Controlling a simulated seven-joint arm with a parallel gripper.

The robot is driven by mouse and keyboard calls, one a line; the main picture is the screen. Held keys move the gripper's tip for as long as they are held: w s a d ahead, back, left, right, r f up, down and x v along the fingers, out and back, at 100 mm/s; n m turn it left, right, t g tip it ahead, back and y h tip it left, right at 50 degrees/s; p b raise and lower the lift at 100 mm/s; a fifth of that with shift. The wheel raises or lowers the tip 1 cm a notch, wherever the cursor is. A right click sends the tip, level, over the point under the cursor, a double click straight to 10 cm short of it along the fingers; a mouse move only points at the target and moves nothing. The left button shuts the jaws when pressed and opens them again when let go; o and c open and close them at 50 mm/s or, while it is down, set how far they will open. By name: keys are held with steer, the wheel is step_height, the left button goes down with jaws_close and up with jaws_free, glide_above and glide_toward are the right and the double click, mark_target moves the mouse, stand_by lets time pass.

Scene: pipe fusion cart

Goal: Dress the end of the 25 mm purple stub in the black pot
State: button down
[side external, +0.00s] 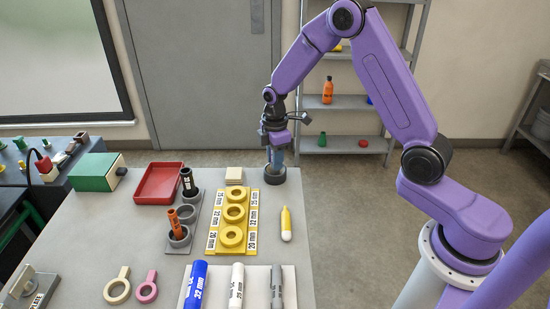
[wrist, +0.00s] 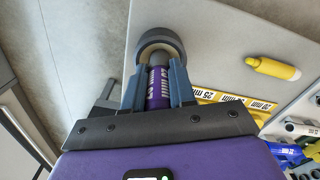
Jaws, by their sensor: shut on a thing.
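The purple stub (wrist: 158,88), marked 25 mm, is between the two fingers of my gripper (wrist: 157,80) in the wrist view. My gripper is shut on it. The stub's far end points into the mouth of the black pot (wrist: 164,40). How deep it sits in the pot, and whether it touches the inside, I cannot tell. In the side view my gripper (side external: 276,152) points down over the black pot (side external: 273,175), at the table's back right corner. The fingers largely hide the stub there.
A yellow size block (side external: 213,238) with several rings stands left of a yellow marker-like piece (side external: 286,223). Grey cups with an orange stub (side external: 178,226) and a black stub (side external: 187,181) stand by a red tray (side external: 160,183). Several pipes lie in front.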

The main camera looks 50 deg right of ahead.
steer(key=n, duration=0.4)
steer(key=m, duration=0.6)
steer(key=n, duration=0.6)
steer(key=m, duration=0.6)
stand_by(0.4)
steer(key=shift+r, duration=0.1)
steer(key=shift+r, duration=2.95)
steer(key=shift+a, duration=0.1)
